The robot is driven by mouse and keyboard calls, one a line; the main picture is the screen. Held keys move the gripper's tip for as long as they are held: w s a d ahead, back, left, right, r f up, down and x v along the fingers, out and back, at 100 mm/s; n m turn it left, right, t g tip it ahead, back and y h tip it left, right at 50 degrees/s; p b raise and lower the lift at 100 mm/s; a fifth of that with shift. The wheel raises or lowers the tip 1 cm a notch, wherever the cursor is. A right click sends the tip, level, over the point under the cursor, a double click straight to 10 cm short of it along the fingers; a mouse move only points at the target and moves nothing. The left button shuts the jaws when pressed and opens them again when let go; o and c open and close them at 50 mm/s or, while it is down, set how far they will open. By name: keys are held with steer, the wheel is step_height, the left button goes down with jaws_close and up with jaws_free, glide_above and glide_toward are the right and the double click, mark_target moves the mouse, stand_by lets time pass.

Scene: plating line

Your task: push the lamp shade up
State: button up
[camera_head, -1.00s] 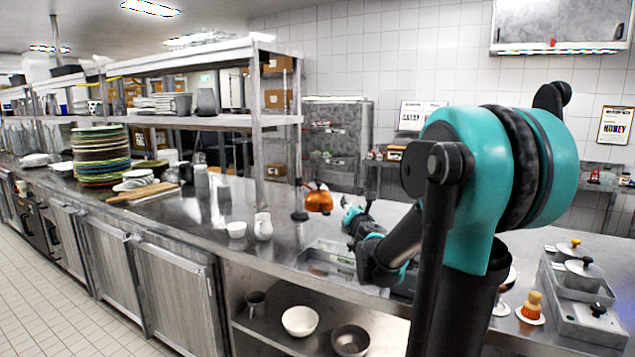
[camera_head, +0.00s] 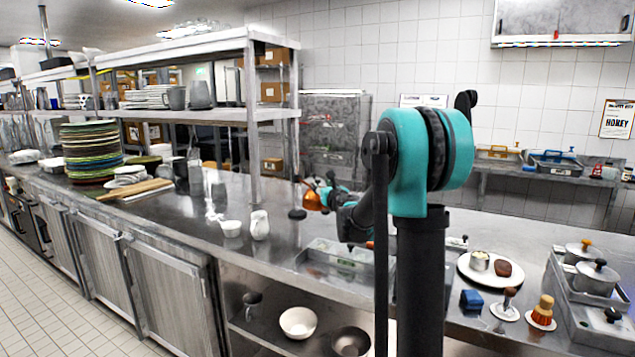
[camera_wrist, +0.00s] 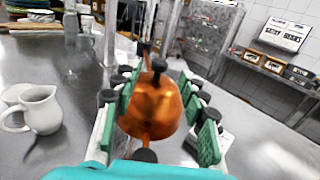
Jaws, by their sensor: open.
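The lamp shade is a shiny copper-orange dome (camera_wrist: 152,108) with a black knob on top in the wrist view. In the head view only part of the shade (camera_head: 312,200) shows, partly hidden by my gripper (camera_head: 325,192). A dark round foot (camera_head: 297,213) stands on the counter just left of it.
A white jug (camera_head: 260,225) and a small white bowl (camera_head: 232,228) stand on the steel counter left of the lamp; the jug also shows in the wrist view (camera_wrist: 42,110). A shelf post (camera_head: 254,130) rises behind. A shallow steel tray (camera_head: 335,262) lies in front.

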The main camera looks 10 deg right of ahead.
mark_target(318, 181)
steer(key=w, duration=0.4)
steer(key=w+a, duration=0.1)
steer(key=w, duration=0.1)
steer(key=shift+w, duration=0.35)
steer(key=shift+c, duration=0.5)
jaws_close()
steer(key=shift+r, duration=0.1)
